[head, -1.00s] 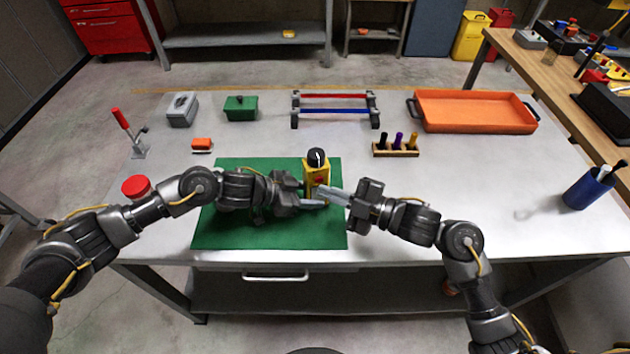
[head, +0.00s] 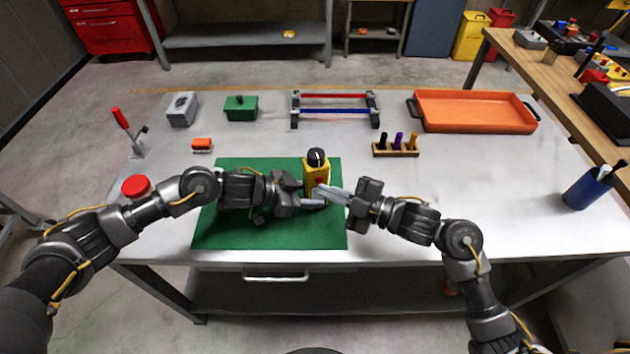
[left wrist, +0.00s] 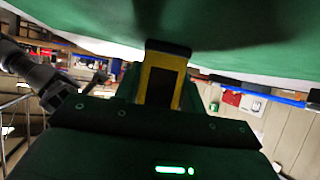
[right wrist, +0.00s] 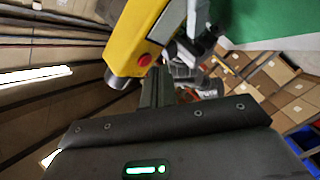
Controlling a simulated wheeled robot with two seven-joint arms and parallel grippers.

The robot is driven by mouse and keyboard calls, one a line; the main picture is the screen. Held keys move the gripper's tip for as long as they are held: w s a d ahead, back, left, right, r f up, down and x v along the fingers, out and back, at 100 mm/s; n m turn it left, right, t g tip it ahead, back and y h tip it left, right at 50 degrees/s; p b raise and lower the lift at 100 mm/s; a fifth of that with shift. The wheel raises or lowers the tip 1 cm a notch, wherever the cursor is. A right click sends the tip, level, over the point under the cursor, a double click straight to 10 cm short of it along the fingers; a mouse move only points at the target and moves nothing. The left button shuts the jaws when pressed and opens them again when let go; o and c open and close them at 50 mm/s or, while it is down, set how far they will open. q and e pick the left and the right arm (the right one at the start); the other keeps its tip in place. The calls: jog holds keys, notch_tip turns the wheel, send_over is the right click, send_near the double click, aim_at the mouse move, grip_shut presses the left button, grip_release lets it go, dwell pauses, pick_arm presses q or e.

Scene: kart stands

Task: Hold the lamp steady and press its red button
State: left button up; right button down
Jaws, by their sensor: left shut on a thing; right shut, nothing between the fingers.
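The lamp (head: 312,170) is yellow with a black top and stands upright on the green mat (head: 225,235). Its red button (right wrist: 144,60) faces my right gripper in the right wrist view. My left gripper (head: 310,194) is shut on the lamp's lower body from the left. The lamp's yellow body (left wrist: 146,84) also shows ahead of the left wrist camera. My right gripper (head: 325,189) is shut and empty, its fingertips at the lamp's right front side, close to the button. I cannot tell whether they touch it.
A rack with red and blue bars (head: 335,111) stands behind the lamp. A wooden block with several coloured pegs (head: 396,150) is to the right, with an orange tray (head: 475,112) beyond. An orange brush-like block (head: 202,145) lies at left.

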jog(key=shift+w+a, duration=0.1)
jog(key=shift+w, duration=0.2)
jog(key=shift+w, duration=0.2)
dwell(0.4)
jog(key=shift+s, duration=0.65)
jog(key=s+d, duration=0.2)
jog(key=s, duration=0.3)
jog(key=shift+s, duration=0.35)
